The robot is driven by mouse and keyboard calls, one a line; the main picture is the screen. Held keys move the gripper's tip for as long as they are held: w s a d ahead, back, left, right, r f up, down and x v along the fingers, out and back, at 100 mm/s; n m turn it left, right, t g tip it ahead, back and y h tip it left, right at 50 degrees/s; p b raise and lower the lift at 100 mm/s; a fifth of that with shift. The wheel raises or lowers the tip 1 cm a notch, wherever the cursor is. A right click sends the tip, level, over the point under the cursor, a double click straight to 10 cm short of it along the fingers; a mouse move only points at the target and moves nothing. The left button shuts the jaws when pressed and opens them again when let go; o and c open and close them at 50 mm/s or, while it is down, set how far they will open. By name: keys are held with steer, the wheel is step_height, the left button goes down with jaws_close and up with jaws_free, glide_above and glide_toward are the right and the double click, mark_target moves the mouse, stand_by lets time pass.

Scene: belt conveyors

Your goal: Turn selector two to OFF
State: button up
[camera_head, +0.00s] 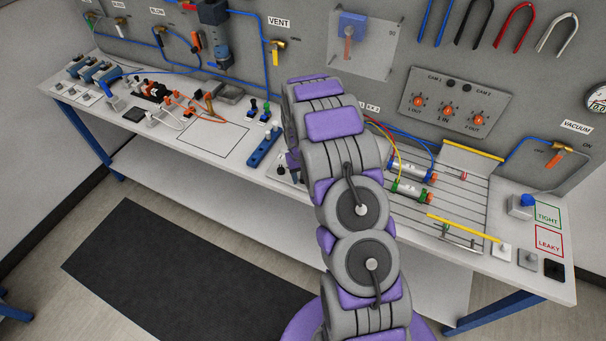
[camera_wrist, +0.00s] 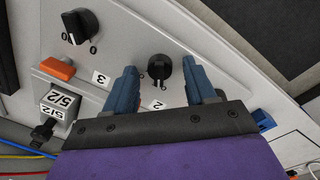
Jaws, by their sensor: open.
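In the wrist view, selector two (camera_wrist: 158,68) is a black round knob on a light grey panel. The label "2" (camera_wrist: 157,104) is beside it, toward my gripper. My gripper (camera_wrist: 161,75) is open, with one blue finger on each side of the knob and visible gaps to it. I cannot tell how far the fingertips are above the panel. The knob's exact setting is hard to read. In the head view my own arm hides the selector and most of my gripper.
In the wrist view, another black knob (camera_wrist: 78,27), an orange block (camera_wrist: 57,69) and a 5/2 valve block (camera_wrist: 64,104) lie to the left. In the head view, a blue strip (camera_head: 263,147) lies left of my arm and a slotted plate (camera_head: 465,190) right.

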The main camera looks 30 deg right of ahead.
step_height(320, 180, up, 17)
steer(key=a+p, duration=0.1)
stand_by(0.5)
steer(key=shift+r, duration=0.15)
